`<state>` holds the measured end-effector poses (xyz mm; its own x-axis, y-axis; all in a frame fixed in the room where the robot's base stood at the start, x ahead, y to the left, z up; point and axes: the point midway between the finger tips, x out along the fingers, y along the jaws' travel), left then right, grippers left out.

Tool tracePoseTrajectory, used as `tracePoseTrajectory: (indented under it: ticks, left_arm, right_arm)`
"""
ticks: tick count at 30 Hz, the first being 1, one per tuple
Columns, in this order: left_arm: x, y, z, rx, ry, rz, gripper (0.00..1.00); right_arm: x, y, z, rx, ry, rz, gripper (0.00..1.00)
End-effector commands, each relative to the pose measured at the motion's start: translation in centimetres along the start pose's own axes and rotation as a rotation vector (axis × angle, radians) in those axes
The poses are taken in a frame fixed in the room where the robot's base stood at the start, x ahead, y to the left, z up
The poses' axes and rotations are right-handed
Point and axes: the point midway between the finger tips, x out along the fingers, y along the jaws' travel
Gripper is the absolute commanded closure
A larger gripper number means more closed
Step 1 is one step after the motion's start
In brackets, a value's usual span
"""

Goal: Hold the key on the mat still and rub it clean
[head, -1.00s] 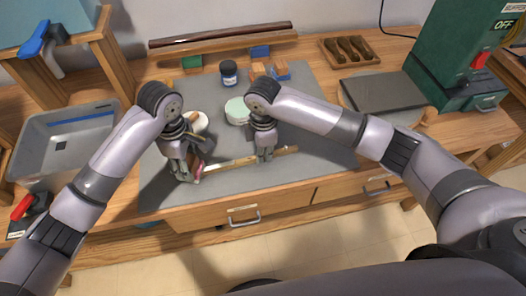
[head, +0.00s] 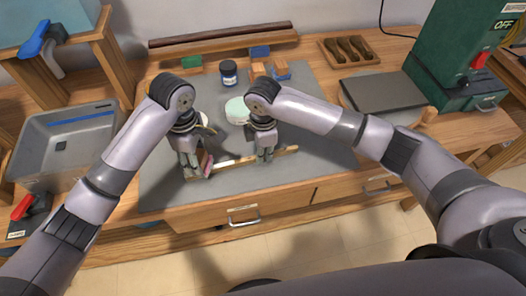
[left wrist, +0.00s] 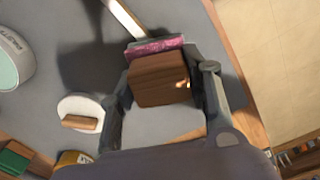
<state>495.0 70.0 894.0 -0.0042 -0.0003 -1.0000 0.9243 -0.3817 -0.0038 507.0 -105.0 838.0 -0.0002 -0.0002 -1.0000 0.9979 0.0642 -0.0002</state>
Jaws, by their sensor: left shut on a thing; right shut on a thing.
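A long, slim key with a pale top and wooden stick (head: 286,152) lies on the grey mat (head: 325,135). My right gripper (head: 265,158) is shut on the key near its middle right. My left gripper (head: 197,172) is shut on a wooden block with a pink pad (head: 207,164), at the key's left end. In the left wrist view, the wooden block (left wrist: 160,80) sits between the fingers, with the pink pad (left wrist: 155,47) facing the pale key (left wrist: 126,18). I cannot tell whether the pad touches the key.
A pale green round tub (head: 237,110) and a dark blue jar (head: 228,73) stand behind the grippers. A white disc with a wooden grip (left wrist: 80,113) lies beside my left gripper. A grey bin (head: 62,145) is at left, a green machine (head: 447,55) at right.

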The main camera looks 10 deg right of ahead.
Motion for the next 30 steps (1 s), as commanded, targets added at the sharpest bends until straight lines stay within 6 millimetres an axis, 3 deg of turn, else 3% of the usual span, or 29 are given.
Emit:
tracePoseTrajectory:
  ticks: [15,25,26,30]
  left_arm:
    - [-5.1,0.0,-0.1,0.001,0.002,0.003,0.78]
    - [-5.6,-0.1,0.0,0.000,0.000,0.000,0.78]
    - [-5.6,-0.1,0.0,0.000,0.000,0.001,0.78]
    - [-5.6,0.0,0.0,0.000,0.000,0.001,0.78]
  right_arm:
    - [0.1,0.0,0.0,0.000,-0.001,-0.001,1.00]
    - [0.1,0.0,0.0,0.000,0.000,-0.001,1.00]
    - [0.1,0.0,0.0,0.000,0.000,-0.001,0.89]
    - [0.0,0.0,0.0,0.000,0.000,-0.001,0.80]
